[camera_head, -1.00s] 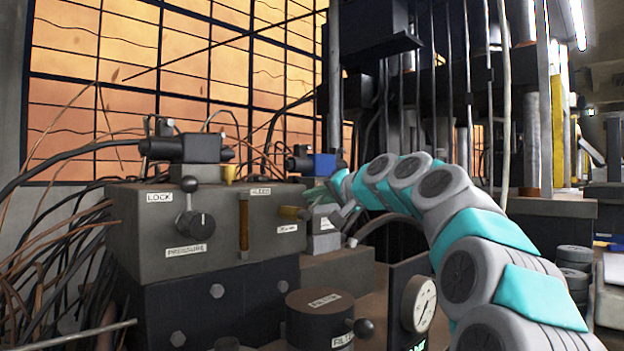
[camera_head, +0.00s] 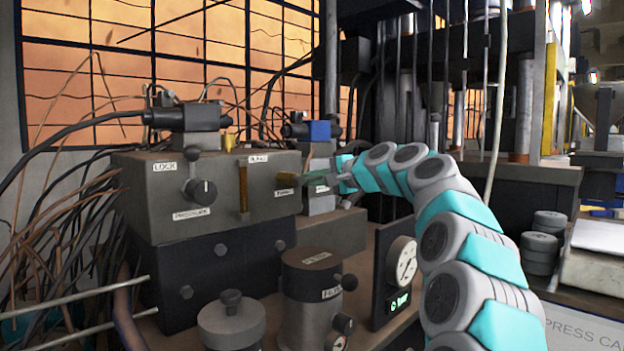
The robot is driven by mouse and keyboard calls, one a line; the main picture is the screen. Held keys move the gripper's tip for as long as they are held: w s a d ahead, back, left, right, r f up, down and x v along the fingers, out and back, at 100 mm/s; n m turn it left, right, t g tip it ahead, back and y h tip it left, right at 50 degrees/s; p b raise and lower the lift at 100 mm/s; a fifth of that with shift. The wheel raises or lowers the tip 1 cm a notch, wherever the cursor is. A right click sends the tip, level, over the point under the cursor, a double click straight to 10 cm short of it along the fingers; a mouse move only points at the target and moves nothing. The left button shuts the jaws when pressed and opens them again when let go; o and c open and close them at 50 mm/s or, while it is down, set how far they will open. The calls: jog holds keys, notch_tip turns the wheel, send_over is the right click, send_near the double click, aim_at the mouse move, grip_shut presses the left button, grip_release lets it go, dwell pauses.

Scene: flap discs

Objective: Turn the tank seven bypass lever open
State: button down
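No label naming tank seven or a bypass is legible. A grey valve block (camera_head: 222,205) stands left of centre. On its front are a black ball-ended lever (camera_head: 192,172) by the LOCK label, a dark knob (camera_head: 203,191) by the PRESSURE label, and an upright brass sight tube (camera_head: 243,190). A brass-coloured handle (camera_head: 289,178) sticks out at the block's right end, above a small unreadable label. My gripper (camera_head: 318,184) is at the right end of this handle, close to it or touching; I cannot tell which. Its fingers are small and partly merged with the background, so their opening is unclear.
A filter canister (camera_head: 312,300) and a capped grey cylinder (camera_head: 231,323) stand in front. A pressure gauge (camera_head: 403,260) sits on a black panel below my arm. Loose cables (camera_head: 60,220) hang at the left. Stacked dark discs (camera_head: 543,240) stand at the right.

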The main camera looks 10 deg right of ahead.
jog(key=shift+f, duration=0.15)
jog(key=c, duration=0.9)
grip_release()
jog(key=shift+d, duration=0.1)
jog(key=shift+s, duration=0.1)
jog(key=v, duration=0.7)
jog(key=shift+s+d+b, duration=0.2)
jog(key=shift+d+b, duration=0.05)
jog(key=shift+b, duration=0.15)
